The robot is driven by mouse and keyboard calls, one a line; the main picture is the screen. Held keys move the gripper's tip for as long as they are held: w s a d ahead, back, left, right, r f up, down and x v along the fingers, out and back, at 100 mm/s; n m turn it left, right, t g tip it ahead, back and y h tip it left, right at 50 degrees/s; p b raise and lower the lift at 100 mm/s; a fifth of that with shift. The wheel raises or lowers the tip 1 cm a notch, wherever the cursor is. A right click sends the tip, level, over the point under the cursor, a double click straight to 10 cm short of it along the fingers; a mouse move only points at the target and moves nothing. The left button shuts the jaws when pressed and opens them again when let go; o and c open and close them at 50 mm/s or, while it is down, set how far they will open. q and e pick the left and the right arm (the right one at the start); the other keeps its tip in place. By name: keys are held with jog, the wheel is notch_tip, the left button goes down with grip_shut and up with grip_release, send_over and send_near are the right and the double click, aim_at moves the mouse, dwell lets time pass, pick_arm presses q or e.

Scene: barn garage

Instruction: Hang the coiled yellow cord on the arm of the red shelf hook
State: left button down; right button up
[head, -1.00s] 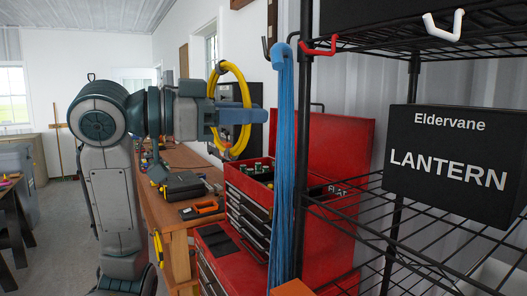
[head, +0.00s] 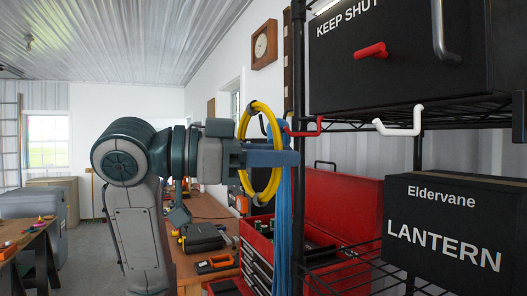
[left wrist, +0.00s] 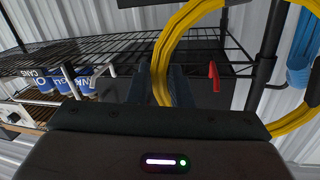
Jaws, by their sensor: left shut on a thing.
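The coiled yellow cord (head: 259,104) is an upright ring in my left gripper (head: 284,158) in the head view. The gripper is shut on it, with the ring standing above and below the fingers. The coil also fills the upper middle of the left wrist view (left wrist: 166,55). The red shelf hook (head: 305,128) is on the black shelf near its front post, slightly above and right of my fingertips. Its red arm also shows in the left wrist view (left wrist: 214,76), right of the fingers and apart from the coil's near strand. My right gripper is out of view.
A blue cord bundle (head: 284,200) hangs behind my left fingers, close to the black shelf post (head: 298,60). A white hook (head: 399,122) is farther right on the shelf. A black LANTERN box (head: 450,225) is below. A red tool chest (head: 340,215) stands behind.

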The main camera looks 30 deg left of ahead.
pick_arm(q)
jog(key=w+d+f, duration=0.2)
jog(key=w+d, duration=0.3)
jog(key=w, duration=0.2)
jog(key=shift+p, duration=0.45)
dwell(0.6)
jog(key=shift+d, duration=0.1)
dwell(0.5)
jog(key=c, duration=1.2)
grip_release()
jog(key=shift+c, duration=0.2)
jog(key=shift+f, duration=0.1)
